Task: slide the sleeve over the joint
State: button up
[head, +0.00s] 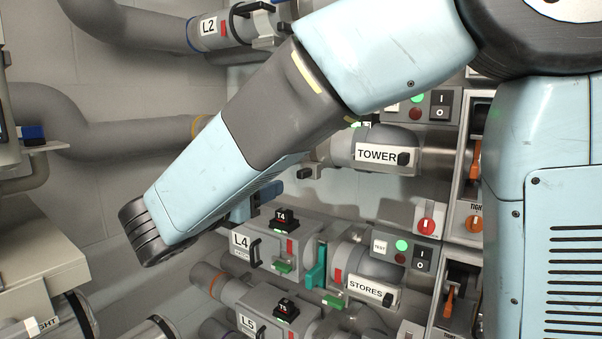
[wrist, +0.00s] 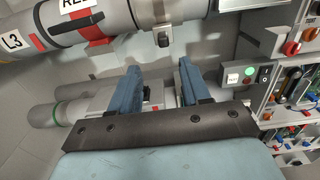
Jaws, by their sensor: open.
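My gripper (wrist: 160,72) is open in the wrist view, its two blue fingers apart with nothing gripped between them. In the head view my arm hides most of it; a blue finger (head: 271,193) shows beyond the forearm. The L4 pipe piece (head: 262,243) has a black handle, a red mark and a green tab, and sits below the gripper. To its right is the STORES pipe (head: 371,268), with a teal lever (head: 317,266) between them. I cannot tell which sleeve is meant.
The TOWER pipe (head: 376,154) and its switch panel stand behind my arm. The L5 pipe (head: 258,312) runs below L4. The L2 pipe (head: 221,27) is above. A grey cabinet (head: 38,262) is at left. Orange-handled panels (head: 450,305) stand at right.

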aim_at(299, 173)
jog(key=x, duration=1.3)
jog(key=shift+d, duration=0.25)
jog(key=shift+c, duration=0.5)
grip_shut()
